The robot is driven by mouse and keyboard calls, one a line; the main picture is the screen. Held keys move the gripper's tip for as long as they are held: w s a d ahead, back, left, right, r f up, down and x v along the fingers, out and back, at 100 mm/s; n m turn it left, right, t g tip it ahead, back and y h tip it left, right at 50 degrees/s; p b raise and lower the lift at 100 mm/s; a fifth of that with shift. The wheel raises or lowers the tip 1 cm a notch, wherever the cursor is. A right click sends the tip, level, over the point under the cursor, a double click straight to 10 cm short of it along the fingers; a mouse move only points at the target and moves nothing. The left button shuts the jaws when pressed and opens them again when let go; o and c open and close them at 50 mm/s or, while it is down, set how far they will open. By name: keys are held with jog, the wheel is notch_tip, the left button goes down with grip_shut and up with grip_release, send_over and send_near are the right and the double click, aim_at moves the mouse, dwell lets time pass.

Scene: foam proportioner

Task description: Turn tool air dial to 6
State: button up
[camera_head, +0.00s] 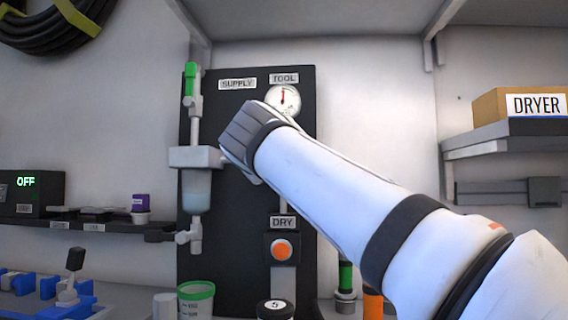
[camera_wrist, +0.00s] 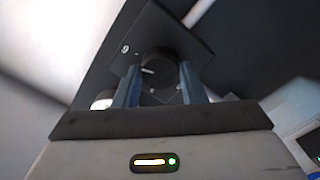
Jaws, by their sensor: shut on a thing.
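In the wrist view, the dark round knob of the tool air dial (camera_wrist: 158,61) sits on a square black plate (camera_wrist: 172,27). My gripper (camera_wrist: 160,80) has its two blue-grey fingers on either side of the knob, shut on it. A short white mark on the knob points left in this view. A numeral that reads as 9 or an upside-down 6 shows at the plate's left corner; other marks are too small to read. In the head view, my gripper (camera_head: 245,137) is at the black panel (camera_head: 228,235) and hides the dial.
A round gauge (camera_head: 283,99) under the TOOL label has its red needle near upright. A clear filter bowl (camera_head: 196,190) stands just left of my gripper. Below are an orange DRY button (camera_head: 281,250) and a green-rimmed cup (camera_head: 196,299). A DRYER box (camera_head: 520,104) is on the right shelf.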

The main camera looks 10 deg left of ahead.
jog(key=shift+f+m, duration=0.1)
jog(key=shift+m, duration=0.2)
jog(key=o, duration=1)
jog(key=s, duration=0.7)
jog(key=shift+s+d, duration=0.15)
jog(key=shift+s, duration=0.25)
